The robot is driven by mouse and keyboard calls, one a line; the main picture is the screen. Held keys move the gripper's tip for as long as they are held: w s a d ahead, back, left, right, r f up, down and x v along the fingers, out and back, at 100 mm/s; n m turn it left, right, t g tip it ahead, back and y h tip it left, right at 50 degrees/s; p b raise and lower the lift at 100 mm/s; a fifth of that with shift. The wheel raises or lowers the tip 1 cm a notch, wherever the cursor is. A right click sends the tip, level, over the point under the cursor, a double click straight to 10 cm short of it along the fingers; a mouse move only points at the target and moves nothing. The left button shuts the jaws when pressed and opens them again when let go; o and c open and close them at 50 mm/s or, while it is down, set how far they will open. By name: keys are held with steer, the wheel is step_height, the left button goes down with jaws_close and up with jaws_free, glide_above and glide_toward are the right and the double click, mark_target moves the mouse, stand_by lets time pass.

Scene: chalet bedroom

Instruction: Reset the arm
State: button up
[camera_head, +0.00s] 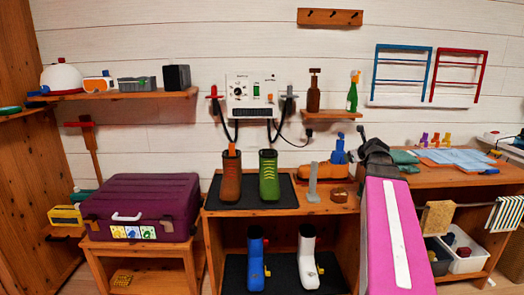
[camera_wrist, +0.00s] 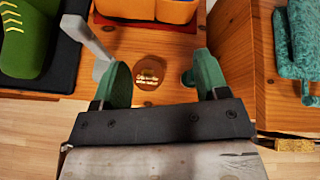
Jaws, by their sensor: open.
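My gripper (camera_wrist: 160,80) is open, with its two green fingers apart and nothing between them. In the wrist view it hangs over the wooden bench (camera_wrist: 175,50), and a round brown disc (camera_wrist: 149,73) on the bench top shows between the fingers. A grey upright stand (camera_wrist: 88,38) is close by the left finger; I cannot tell if they touch. In the head view my magenta arm reaches up from the lower right, and its dark wrist end (camera_head: 376,158) is at the right end of the bench. The fingers are hard to make out there.
A brown boot (camera_head: 232,178) and a green boot (camera_head: 268,175) stand on a dark mat. An orange shoe-like thing (camera_head: 322,172) is behind the grey stand. A purple case (camera_head: 145,200) is at left. A table with teal cloths (camera_head: 404,158) is at right.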

steer(key=s+a+f+n+g, duration=0.35)
steer(key=a+f+n, duration=0.3)
steer(key=f, duration=0.25)
steer(key=s+a+f+n+g, duration=0.2)
steer(key=s+a+f+n, duration=0.3)
steer(key=f+n, duration=0.4)
steer(key=s+a+f+n+g, duration=0.3)
steer(key=s+a+f+n, duration=0.1)
steer(key=s+f+n, duration=0.3)
steer(key=s+a+f+n+g+h, duration=0.1)
steer(key=s+a+f+n+g, duration=0.2)
steer(key=s+a+f+n, duration=0.2)
step_height(320, 180, down, 4)
steer(key=s+n, duration=0.2)
steer(key=n, duration=0.2)
steer(key=shift+a+g, duration=0.15)
steer(key=shift+g, duration=0.2)
steer(key=shift+n, duration=0.25)
